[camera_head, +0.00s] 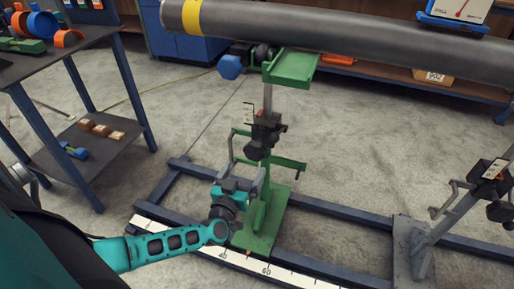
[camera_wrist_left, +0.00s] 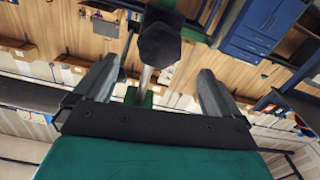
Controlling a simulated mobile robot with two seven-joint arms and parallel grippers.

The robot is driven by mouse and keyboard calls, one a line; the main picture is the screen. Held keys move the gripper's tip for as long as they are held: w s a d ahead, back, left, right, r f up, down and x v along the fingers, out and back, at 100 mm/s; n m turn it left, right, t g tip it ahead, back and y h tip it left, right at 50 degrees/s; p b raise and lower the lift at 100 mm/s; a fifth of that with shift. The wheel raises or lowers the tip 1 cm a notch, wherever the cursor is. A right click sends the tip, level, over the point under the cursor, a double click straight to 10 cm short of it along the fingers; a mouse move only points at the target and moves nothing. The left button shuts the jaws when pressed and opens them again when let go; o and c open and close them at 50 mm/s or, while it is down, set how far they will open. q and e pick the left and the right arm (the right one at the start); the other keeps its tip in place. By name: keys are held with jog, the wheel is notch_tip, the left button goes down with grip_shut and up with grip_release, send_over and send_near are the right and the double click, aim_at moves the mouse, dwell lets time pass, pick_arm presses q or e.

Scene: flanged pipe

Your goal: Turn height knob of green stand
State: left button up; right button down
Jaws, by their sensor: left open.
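The green stand (camera_head: 258,228) stands on a blue floor frame, its post rising to a green cradle (camera_head: 290,68) under a grey pipe. A black height knob (camera_head: 257,150) sits on the dark clamp (camera_head: 267,124) around the post. My left gripper (camera_head: 247,152) points upward just below the knob, fingers apart and empty. In the left wrist view the faceted black knob (camera_wrist_left: 160,45) shows ahead, between the lines of the open fingers (camera_wrist_left: 158,72). I see no contact; the exact gap cannot be told. My right gripper is not in view.
The grey pipe (camera_head: 350,38) spans overhead. A second, grey stand (camera_head: 430,240) is at the right. A dark workbench (camera_head: 60,65) is at the left. A white scale strip (camera_head: 275,271) runs along the front rail.

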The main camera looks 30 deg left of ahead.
aim_at(253, 155)
pick_arm(q)
jog(key=b+x, duration=0.4)
jog(key=x, duration=0.5)
jog(key=shift+w+f, duration=0.1)
jog(key=shift+w, duration=0.3)
jog(key=shift+x, duration=0.8)
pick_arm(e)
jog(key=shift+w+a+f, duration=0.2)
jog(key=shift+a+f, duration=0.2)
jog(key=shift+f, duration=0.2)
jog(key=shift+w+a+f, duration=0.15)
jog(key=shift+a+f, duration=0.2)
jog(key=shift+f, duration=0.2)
pick_arm(q)
jog(key=c, duration=1)
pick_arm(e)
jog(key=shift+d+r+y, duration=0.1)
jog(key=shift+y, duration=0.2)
